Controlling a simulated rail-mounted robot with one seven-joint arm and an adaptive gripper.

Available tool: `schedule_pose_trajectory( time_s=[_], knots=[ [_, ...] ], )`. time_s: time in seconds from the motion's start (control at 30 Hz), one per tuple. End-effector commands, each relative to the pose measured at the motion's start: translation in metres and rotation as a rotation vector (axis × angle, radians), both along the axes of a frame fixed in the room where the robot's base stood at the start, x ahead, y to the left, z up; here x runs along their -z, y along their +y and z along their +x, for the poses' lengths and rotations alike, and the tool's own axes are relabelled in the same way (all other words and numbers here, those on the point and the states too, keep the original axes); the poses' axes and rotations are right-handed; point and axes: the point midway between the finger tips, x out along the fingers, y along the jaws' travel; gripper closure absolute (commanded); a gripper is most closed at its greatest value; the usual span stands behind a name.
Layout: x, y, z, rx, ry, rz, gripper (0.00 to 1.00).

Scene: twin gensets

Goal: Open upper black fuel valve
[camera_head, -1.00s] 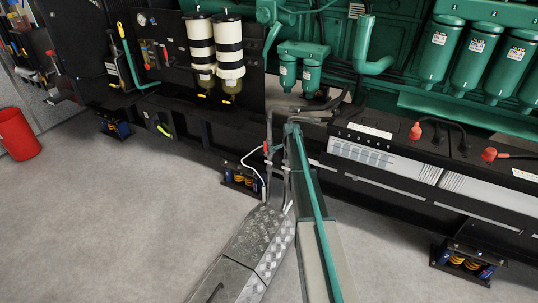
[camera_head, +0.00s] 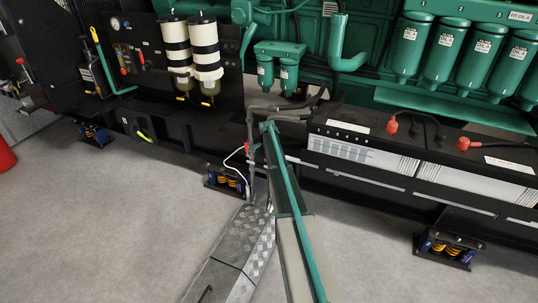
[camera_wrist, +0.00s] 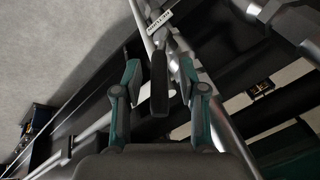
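A dark, flat lever-like handle (camera_wrist: 159,88) shows in the wrist view, pointing along the picture between my fingers. My gripper (camera_wrist: 160,68) is open, with one teal-padded finger on each side of the handle and a visible gap on both sides. Depth is hard to judge, so I cannot tell whether the handle is fully between the pads. My gripper and this handle cannot be picked out in the head view.
Metal pipes (camera_wrist: 205,85) run close beside my right finger. In the head view, grey pipes with a red lever (camera_head: 247,147) stand by the black frame. Fuel filters (camera_head: 207,60) hang at upper left; green filters (camera_head: 448,52) line the upper right. Bare floor (camera_head: 110,230) lies at lower left.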

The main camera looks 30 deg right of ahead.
Motion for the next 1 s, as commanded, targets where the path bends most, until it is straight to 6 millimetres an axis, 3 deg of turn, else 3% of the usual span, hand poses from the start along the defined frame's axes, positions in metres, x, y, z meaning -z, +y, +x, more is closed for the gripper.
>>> schedule_pose_trajectory(
  time_s=[0.2,0.37,0.8,1.0],
  knots=[
    [-0.002,0.001,-0.001,0.000,0.000,0.000,0.59],
    [-0.015,0.004,-0.005,0.000,0.000,0.000,0.59],
    [-0.090,0.020,-0.026,0.000,-0.001,0.000,0.59],
    [-0.109,0.024,-0.031,0.000,0.000,0.000,0.59]
  ],
)
